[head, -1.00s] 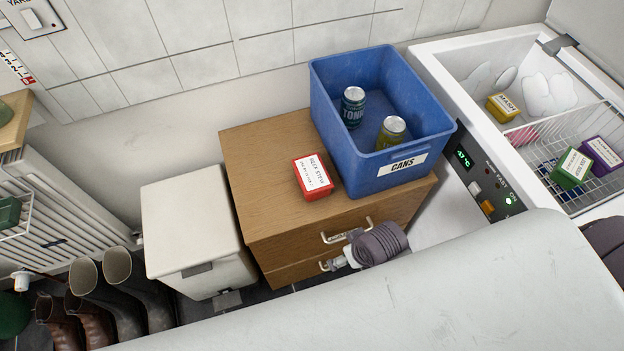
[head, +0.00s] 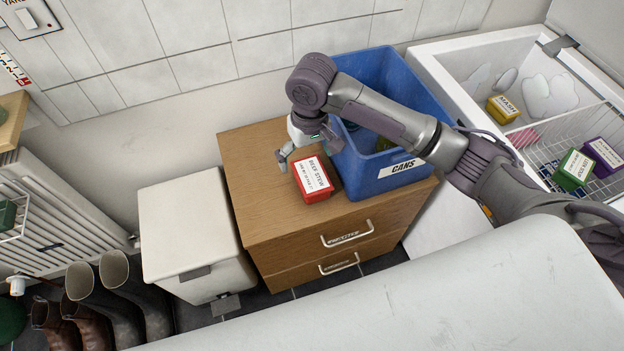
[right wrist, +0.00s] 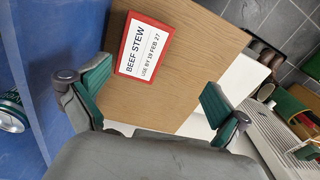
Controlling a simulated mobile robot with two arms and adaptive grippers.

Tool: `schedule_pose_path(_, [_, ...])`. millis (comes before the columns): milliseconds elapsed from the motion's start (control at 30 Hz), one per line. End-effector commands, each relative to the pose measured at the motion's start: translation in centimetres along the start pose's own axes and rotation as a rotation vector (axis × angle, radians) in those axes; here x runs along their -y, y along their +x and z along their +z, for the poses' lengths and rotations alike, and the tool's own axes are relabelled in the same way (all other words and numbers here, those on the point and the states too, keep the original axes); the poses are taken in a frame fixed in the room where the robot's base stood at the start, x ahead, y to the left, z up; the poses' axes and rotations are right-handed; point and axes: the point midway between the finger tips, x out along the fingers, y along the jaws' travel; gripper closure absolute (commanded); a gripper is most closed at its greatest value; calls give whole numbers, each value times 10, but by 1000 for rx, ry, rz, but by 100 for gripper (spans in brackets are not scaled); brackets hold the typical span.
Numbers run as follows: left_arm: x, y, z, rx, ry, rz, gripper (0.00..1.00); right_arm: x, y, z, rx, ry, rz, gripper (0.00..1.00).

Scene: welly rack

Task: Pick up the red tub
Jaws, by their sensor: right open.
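The red tub (head: 316,192), with a white label reading BEEF STEW, sits on the wooden drawer unit (head: 262,215), just left of the blue crate. In the right wrist view the red tub (right wrist: 145,49) lies ahead of the fingers, nearer the left one. My right gripper (head: 296,156) is behind the tub and a little above the drawer top. It is open and empty; its green finger pads show wide apart in the right wrist view (right wrist: 152,95). My left gripper is in neither view.
The blue crate (head: 392,182) marked CANS stands close beside the tub, partly hidden by my right arm. A white bin (head: 190,225) stands left of the drawers. An open freezer (head: 430,62) with several tubs is at the right. The drawer top's left part is clear.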

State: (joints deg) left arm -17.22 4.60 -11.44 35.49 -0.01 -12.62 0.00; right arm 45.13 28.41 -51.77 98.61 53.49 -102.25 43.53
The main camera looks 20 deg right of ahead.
Motion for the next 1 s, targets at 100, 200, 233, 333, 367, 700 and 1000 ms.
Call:
schedule_pose_path(100, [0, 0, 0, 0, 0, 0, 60, -19, -17, -14, 19, 64, 41, 0])
schedule_pose_path(200, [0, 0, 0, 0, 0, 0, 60, -24, -21, -17, 27, 88, 52, 0])
schedule_pose_path(233, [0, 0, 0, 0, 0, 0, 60, -25, -20, -18, 29, 91, 53, 0])
schedule_pose_path(333, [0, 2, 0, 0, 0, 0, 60, -26, -7, -17, 32, 95, 54, 0])
schedule_pose_path(367, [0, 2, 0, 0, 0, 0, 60, -26, -2, -17, 33, 95, 55, 0])
schedule_pose_path(700, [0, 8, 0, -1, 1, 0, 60, -28, 56, -16, 28, 92, 52, 0])
schedule_pose_path(1000, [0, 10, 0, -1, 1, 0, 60, -27, 85, -16, 29, 91, 53, 0])
